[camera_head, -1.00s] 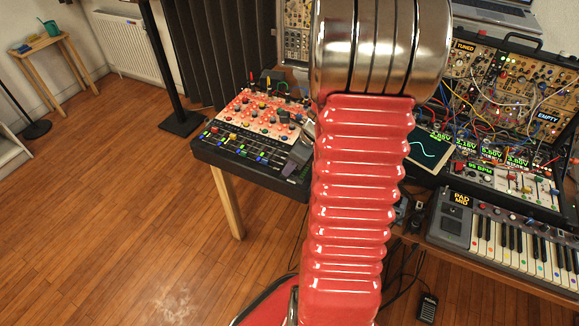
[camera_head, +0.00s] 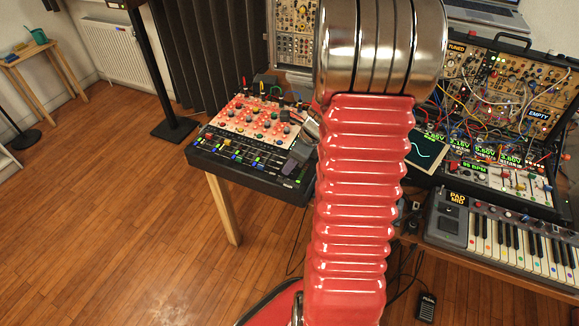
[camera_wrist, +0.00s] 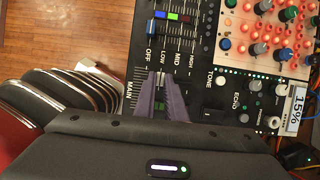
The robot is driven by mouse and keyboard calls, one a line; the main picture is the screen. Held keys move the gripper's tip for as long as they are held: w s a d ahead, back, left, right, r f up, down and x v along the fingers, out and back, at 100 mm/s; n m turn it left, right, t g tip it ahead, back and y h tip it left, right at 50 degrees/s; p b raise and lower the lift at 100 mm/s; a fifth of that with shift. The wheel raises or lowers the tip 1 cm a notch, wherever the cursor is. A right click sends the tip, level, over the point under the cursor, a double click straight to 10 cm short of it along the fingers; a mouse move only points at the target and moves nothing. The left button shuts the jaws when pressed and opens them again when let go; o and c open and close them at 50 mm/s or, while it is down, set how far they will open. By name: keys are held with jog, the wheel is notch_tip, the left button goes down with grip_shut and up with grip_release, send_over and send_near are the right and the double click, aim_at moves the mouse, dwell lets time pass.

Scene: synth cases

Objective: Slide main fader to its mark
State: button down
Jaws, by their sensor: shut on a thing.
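The mixer (camera_head: 225,160) is a black console with a red-and-white knob panel and rows of coloured fader caps, left of my arm in the head view. In the wrist view, my gripper (camera_wrist: 161,82) has its two purple fingers down at the scale beside the word MAIN. They are shut on the main fader (camera_wrist: 160,77), whose cap is mostly hidden between them. The printed labels OFF, LOW, MID and HIGH (camera_wrist: 170,57) run across the panel just beyond the fingertips. I cannot tell which line is the fader's mark. In the head view, my gripper (camera_head: 298,160) is partly behind my red arm.
A small display (camera_wrist: 296,108) reads 15% at the right in the wrist view. Knobs and coloured fader caps (camera_wrist: 174,17) lie close to the fingers. A keyboard (camera_head: 500,240) and a patched modular rack (camera_head: 510,95) stand right of my arm. Open wooden floor lies at left.

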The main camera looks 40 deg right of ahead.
jog(key=c, duration=1.8)
grip_release()
jog(key=v, duration=1.3)
jog(key=shift+r, duration=0.35)
jog(key=shift+s, duration=0.15)
